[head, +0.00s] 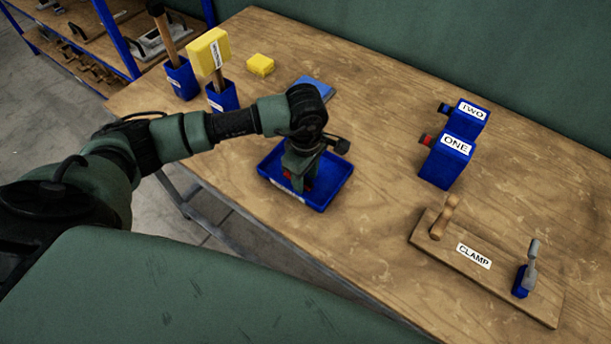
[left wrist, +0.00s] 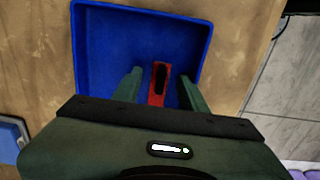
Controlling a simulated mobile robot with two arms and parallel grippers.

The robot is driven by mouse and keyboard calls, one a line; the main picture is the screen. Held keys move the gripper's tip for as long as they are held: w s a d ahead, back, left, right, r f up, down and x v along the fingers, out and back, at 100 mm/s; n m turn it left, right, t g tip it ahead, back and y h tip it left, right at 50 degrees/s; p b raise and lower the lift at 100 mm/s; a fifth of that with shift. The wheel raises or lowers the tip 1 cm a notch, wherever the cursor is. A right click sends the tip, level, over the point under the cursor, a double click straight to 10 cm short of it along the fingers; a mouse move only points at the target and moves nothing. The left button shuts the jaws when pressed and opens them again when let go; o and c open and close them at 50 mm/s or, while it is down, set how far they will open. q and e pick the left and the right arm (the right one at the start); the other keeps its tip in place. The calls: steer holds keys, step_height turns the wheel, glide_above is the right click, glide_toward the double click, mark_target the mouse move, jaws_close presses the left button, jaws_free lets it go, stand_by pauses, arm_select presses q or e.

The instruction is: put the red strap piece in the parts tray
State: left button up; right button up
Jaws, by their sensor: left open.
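The blue parts tray (head: 331,187) stands on the table near its front edge, below my left gripper (head: 300,178). In the left wrist view the tray (left wrist: 105,45) fills the upper middle. The red strap piece (left wrist: 159,84) shows there between the two green fingers of my left gripper (left wrist: 158,88), with a gap on each side. The fingers are open. In the head view only a little of the red piece (head: 309,184) shows, as the gripper hides most of it. I cannot tell whether it touches the tray floor. My right gripper is out of view.
Blue presses marked TWO (head: 466,118) and ONE (head: 446,162) stand right of the tray. A wooden CLAMP board (head: 488,272) lies nearer. Blue holders (head: 183,82) with tools, a yellow block (head: 261,64) and a flat blue item (head: 316,88) are at the back left.

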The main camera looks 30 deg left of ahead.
mark_target(305, 178)
arm_select(q)
steer(key=shift+r, duration=0.25)
steer(key=shift+w+r, duration=0.1)
steer(key=shift+r, duration=0.2)
step_height(305, 178, up, 11)
steer(key=b, duration=0.3)
steer(key=shift+r, duration=0.15)
steer(key=shift+s, duration=0.2)
